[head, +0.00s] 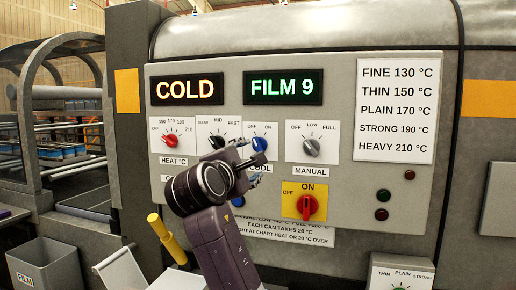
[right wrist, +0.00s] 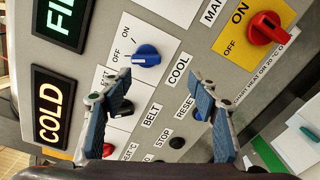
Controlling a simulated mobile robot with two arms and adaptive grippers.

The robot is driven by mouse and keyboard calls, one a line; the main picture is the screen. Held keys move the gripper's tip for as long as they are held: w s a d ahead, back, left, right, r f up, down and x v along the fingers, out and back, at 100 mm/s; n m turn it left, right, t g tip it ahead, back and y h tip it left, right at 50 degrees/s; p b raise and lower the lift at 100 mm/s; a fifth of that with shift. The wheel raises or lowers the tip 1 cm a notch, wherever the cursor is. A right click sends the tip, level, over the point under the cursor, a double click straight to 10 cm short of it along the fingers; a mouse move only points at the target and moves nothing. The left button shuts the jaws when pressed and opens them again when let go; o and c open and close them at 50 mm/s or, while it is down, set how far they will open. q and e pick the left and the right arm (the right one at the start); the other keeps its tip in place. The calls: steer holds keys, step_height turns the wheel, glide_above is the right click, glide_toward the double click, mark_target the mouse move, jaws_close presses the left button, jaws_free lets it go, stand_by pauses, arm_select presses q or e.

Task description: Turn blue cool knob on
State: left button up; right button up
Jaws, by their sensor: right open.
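The blue cool knob (head: 259,144) sits on the grey control panel under OFF and ON marks, above the COOL label. It also shows in the right wrist view (right wrist: 146,55), just beyond my fingertips. I cannot tell for sure which mark it points at. My right gripper (head: 251,163) reaches up from below, in front of the panel, and partly covers the COOL label. In the right wrist view its two blue-grey fingers (right wrist: 151,92) are spread wide and empty, apart from the knob. My left gripper is not in view.
A red switch on a yellow plate (head: 307,207) is below right. The belt knob (right wrist: 121,107) is partly behind my left-hand finger. A yellow handle (head: 167,238) stands lower left.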

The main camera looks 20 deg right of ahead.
mark_target(259, 146)
steer(key=w+d, duration=0.1)
steer(key=w, duration=0.1)
steer(key=w+d+r+p, duration=0.1)
steer(key=w, duration=0.1)
steer(key=w+d+r+p, duration=0.1)
steer(key=w+d, duration=0.1)
steer(key=shift+d+r, duration=0.1)
steer(key=shift+r, duration=0.15)
steer(key=c, duration=1.2)
